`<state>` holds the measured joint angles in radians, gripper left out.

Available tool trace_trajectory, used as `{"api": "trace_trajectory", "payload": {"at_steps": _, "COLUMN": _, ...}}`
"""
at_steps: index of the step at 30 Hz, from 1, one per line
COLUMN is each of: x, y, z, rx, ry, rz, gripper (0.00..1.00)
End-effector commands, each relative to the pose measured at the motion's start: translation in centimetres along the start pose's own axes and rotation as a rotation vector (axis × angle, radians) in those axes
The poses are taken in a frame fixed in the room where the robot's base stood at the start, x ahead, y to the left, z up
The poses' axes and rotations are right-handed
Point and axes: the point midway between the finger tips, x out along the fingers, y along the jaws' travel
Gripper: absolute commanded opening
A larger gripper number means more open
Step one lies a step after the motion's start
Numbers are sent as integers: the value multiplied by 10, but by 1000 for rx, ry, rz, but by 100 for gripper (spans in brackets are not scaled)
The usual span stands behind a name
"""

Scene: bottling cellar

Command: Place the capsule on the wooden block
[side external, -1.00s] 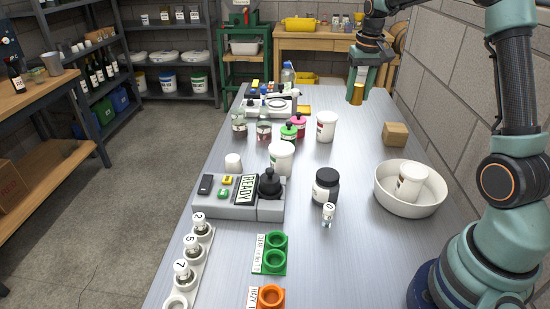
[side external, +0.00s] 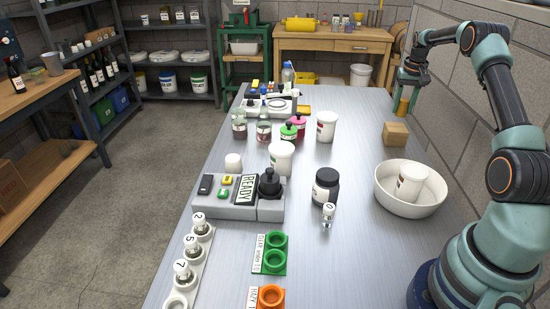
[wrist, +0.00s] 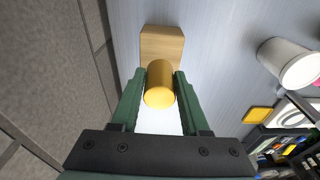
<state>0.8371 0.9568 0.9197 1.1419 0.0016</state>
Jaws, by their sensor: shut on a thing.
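The capsule (side external: 403,106) is a small gold cylinder held in my gripper (side external: 405,98). In the wrist view the capsule (wrist: 160,88) sits between the two green fingers of my gripper (wrist: 160,82), which are shut on it. The wooden block (side external: 395,134) is a light tan block on the right part of the steel table. The capsule is in the air behind and above the block in the side view. In the wrist view the block (wrist: 163,42) shows beyond the capsule, whose far end overlaps the block's near edge in the picture.
A white tub (side external: 326,126) stands left of the block. A white bowl (side external: 410,208) with a white jar in it is in front. A grey block wall (side external: 460,110) runs along the right side. The table around the block is clear.

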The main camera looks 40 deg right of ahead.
Motion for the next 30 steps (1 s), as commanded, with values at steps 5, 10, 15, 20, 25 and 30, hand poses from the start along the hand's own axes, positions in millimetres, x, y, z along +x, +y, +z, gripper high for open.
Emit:
{"api": "trace_trajectory", "payload": {"at_steps": 5, "x": 30, "y": 0, "z": 5, "rx": 0, "ry": -4, "rz": 0, "gripper": 32}}
{"api": "trace_trajectory", "payload": {"at_steps": 10, "x": 42, "y": 0, "z": 6, "rx": -1, "ry": -1, "rz": 0, "gripper": 32}}
{"api": "trace_trajectory", "payload": {"at_steps": 15, "x": 42, "y": 0, "z": 6, "rx": -1, "ry": -1, "rz": 0, "gripper": 32}}
{"api": "trace_trajectory", "payload": {"at_steps": 20, "x": 44, "y": 0, "z": 6, "rx": -1, "ry": -1, "rz": 0, "gripper": 32}}
{"api": "trace_trajectory", "payload": {"at_steps": 25, "x": 45, "y": 0, "z": 6, "rx": -1, "ry": -1, "rz": 0, "gripper": 75}}
{"api": "trace_trajectory", "payload": {"at_steps": 30, "x": 45, "y": 0, "z": 6, "rx": -1, "ry": -1, "rz": 0, "gripper": 75}}
